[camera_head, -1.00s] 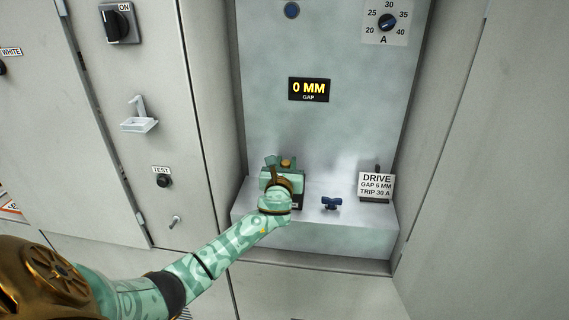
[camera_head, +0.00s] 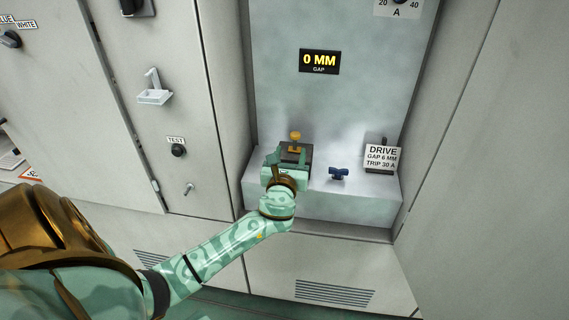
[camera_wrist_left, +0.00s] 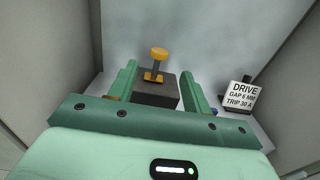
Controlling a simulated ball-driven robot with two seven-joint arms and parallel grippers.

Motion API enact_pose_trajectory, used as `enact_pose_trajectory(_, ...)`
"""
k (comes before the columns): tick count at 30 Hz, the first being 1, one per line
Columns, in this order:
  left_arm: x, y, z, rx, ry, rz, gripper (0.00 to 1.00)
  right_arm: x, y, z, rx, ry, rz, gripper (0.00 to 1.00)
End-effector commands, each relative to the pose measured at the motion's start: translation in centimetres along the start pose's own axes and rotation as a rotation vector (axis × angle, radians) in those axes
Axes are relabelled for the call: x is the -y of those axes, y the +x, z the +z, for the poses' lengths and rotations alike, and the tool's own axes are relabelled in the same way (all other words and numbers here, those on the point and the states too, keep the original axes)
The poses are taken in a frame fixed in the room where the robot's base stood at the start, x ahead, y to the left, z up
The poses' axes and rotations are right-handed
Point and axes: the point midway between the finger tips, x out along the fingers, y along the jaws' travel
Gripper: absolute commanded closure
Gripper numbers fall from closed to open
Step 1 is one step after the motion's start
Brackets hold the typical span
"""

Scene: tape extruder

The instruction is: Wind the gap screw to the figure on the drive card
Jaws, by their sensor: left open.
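The gap screw with its yellow knob (camera_head: 295,137) stands on a dark block (camera_head: 303,152) on the machine's ledge. In the left wrist view the yellow screw (camera_wrist_left: 158,60) rises upright from the block (camera_wrist_left: 156,92), between and beyond my fingers. My left gripper (camera_head: 285,158) is open, in front of the block; its fingers also show in the left wrist view (camera_wrist_left: 160,85), apart and not closed on the knob. The drive card (camera_head: 382,158) reads GAP 6 MM, TRIP 30 A; it also shows in the wrist view (camera_wrist_left: 240,96). The gap display (camera_head: 319,61) reads 0 MM. My right gripper is out of view.
A blue wing handle (camera_head: 338,173) sits on the ledge (camera_head: 345,205) right of the block. On the left panel are a TEST knob (camera_head: 178,151), a small toggle (camera_head: 188,189) and a white bracket (camera_head: 154,93). Cabinet walls flank the ledge.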

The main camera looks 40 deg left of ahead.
Motion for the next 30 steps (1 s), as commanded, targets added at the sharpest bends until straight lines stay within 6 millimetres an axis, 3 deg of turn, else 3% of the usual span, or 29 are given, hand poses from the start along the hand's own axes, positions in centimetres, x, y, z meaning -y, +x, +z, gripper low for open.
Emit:
enact_pose_trajectory(3,0.0,-2.9,0.2,-0.002,-0.001,-0.001,0.51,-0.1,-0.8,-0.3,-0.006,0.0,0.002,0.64)
enact_pose_trajectory(9,0.0,-5.5,0.0,-0.001,-0.001,0.0,0.51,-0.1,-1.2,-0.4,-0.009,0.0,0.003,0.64)
enact_pose_trajectory(30,0.0,-6.0,0.0,0.0,-0.03,-0.001,0.51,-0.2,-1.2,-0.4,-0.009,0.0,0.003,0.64)
